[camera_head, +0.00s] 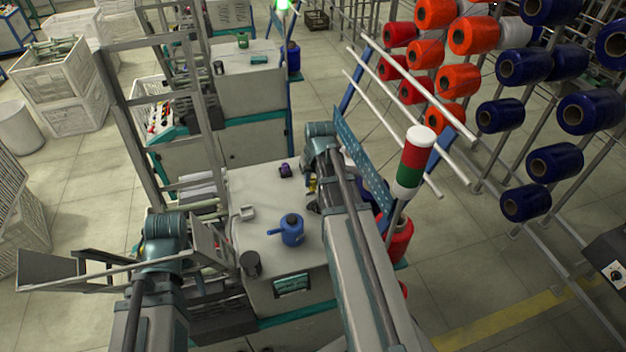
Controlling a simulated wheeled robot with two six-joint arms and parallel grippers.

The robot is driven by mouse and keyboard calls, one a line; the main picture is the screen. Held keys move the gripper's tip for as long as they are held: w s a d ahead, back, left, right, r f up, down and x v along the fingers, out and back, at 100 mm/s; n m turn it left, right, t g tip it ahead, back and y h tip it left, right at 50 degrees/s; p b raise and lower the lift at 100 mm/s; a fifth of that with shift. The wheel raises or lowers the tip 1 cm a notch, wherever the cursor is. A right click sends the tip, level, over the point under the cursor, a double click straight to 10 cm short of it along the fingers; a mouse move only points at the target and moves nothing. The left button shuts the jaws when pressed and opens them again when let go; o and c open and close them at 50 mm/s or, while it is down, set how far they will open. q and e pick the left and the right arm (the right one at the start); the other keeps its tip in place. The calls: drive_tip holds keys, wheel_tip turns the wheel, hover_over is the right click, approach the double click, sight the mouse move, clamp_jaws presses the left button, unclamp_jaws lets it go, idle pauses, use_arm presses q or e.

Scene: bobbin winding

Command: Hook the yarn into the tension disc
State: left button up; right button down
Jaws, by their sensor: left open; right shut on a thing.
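My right arm reaches up the middle over the grey machine top (262,190). Its gripper (313,187) is low beside the machine's right edge, mostly hidden behind my own arm, and is shut on the yarn, a strand too thin to make out here. A small purple part (285,170) sits on the machine top near my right gripper. I cannot tell which part is the tension disc.
A blue yarn cone-like piece (292,230), a dark cup (250,264) and a small grey bracket (247,213) stand on the machine top. A red-green-white signal lamp (412,163) rises right of my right arm. A creel with orange (474,36) and blue cones (526,203) fills the right.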

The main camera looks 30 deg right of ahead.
sight(313, 186)
drive_tip(key=shift+f, duration=0.15)
drive_tip(key=shift+f+b, duration=1.9)
drive_tip(key=shift+b, duration=0.15)
drive_tip(key=shift+w+a, duration=0.1)
drive_tip(key=shift+a, duration=0.1)
drive_tip(key=shift+w+a+r, duration=0.1)
drive_tip(key=shift+w+a, duration=0.05)
drive_tip(key=shift+a, duration=0.6)
drive_tip(key=shift+w+a+r, duration=0.1)
drive_tip(key=shift+w+a, duration=0.1)
drive_tip(key=shift+a, duration=0.55)
drive_tip(key=shift+w+a, duration=0.15)
drive_tip(key=shift+a, duration=0.6)
drive_tip(key=shift+r+p, duration=0.1)
drive_tip(key=shift+p, duration=0.25)
drive_tip(key=shift+w+a+r+p, duration=0.1)
drive_tip(key=shift+a+r+p, duration=0.15)
drive_tip(key=shift+r+p, duration=0.9)
drive_tip(key=shift+a+r+p, duration=0.25)
drive_tip(key=shift+r+p, duration=0.85)
